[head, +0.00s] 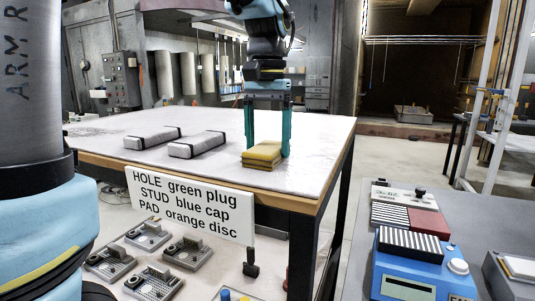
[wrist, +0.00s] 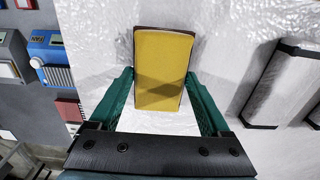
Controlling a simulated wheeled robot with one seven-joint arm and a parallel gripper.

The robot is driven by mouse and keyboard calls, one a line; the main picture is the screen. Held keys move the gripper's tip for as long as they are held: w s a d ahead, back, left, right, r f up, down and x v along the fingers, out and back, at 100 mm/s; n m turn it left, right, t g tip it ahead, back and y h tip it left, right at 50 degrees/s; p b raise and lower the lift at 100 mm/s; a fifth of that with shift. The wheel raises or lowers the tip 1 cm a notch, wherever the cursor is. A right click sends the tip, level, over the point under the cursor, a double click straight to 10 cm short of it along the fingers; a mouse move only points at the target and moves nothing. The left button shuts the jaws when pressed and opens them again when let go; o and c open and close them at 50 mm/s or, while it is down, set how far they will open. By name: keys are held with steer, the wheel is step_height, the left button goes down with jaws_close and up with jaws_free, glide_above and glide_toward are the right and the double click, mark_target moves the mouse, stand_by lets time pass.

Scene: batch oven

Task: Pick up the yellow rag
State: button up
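The yellow rag (head: 263,154) lies as a folded, layered stack on the covered table (head: 110,158), near its front right corner. In the wrist view the yellow rag (wrist: 163,68) is a flat rectangle with a shadow across it, between the two green fingers. My gripper (head: 267,150) points down over the rag, its fingers spread wide on either side. My gripper (wrist: 165,88) is open in the wrist view, with gaps visible between the fingers and the rag's lower sides. Whether the fingertips touch the table cannot be told.
Two grey wrapped bars (head: 198,144) lie to the left on the table. A sign (head: 190,206) hangs at the table's front edge. A blue device (head: 412,268) stands on a grey bench at right. Metal fixtures (head: 155,280) sit on a lower level.

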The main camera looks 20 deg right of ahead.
mark_target(267, 146)
steer(key=c, duration=0.7)
steer(key=shift+c, duration=0.2)
step_height(267, 146, up, 10)
steer(key=b, duration=0.1)
steer(key=shift+b, duration=0.35)
steer(key=o, duration=0.8)
steer(key=c, duration=0.6)
steer(key=shift+c, duration=0.2)
